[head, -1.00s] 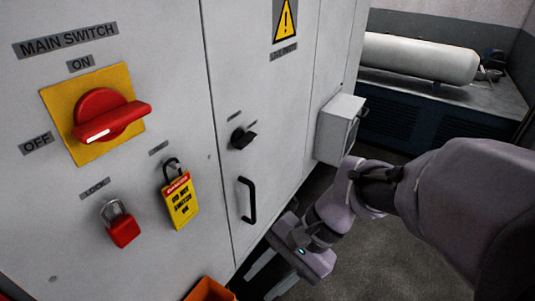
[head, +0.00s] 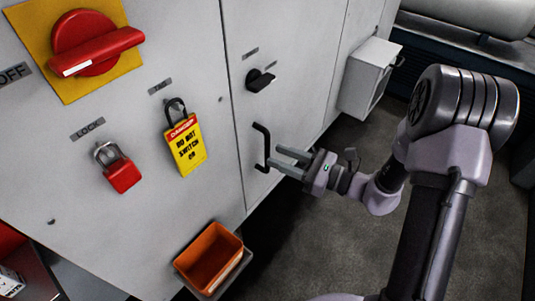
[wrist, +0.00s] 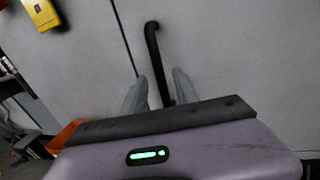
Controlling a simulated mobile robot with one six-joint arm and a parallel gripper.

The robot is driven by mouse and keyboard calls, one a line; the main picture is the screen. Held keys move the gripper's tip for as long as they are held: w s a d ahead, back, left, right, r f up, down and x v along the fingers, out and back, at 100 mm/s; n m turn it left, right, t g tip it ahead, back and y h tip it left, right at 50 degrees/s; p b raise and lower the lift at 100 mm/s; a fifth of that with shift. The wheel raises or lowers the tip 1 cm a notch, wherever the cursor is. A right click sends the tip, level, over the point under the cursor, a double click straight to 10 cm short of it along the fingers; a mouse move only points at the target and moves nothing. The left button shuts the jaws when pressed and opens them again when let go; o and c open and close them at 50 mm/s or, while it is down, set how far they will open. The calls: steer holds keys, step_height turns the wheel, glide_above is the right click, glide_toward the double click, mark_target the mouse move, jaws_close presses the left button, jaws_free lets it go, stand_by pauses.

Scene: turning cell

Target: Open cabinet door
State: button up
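The cabinet door (head: 300,95) is a light grey panel and looks shut, its seam flush with the panel to its left. Its black bar handle (head: 263,147) stands upright low on the door, near that seam. A black turn knob (head: 260,80) sits above the handle. My gripper (head: 281,160) is open, its two grey fingers pointing at the handle's lower part. In the wrist view the handle (wrist: 153,55) runs down between the open fingers (wrist: 160,90), and its lower end is hidden by the gripper body. I cannot tell whether the fingers touch it.
On the left panel are a red main switch (head: 95,45), a red padlock (head: 119,173) and a yellow danger tag (head: 186,145). An orange bin (head: 212,259) juts out below. A grey box (head: 366,78) sticks out at the right. The floor (head: 310,240) before the door is clear.

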mark_target(267, 169)
steer(key=x, duration=0.4)
steer(key=shift+a, duration=0.15)
steer(key=shift+w, duration=0.1)
jaws_close()
stand_by(1.2)
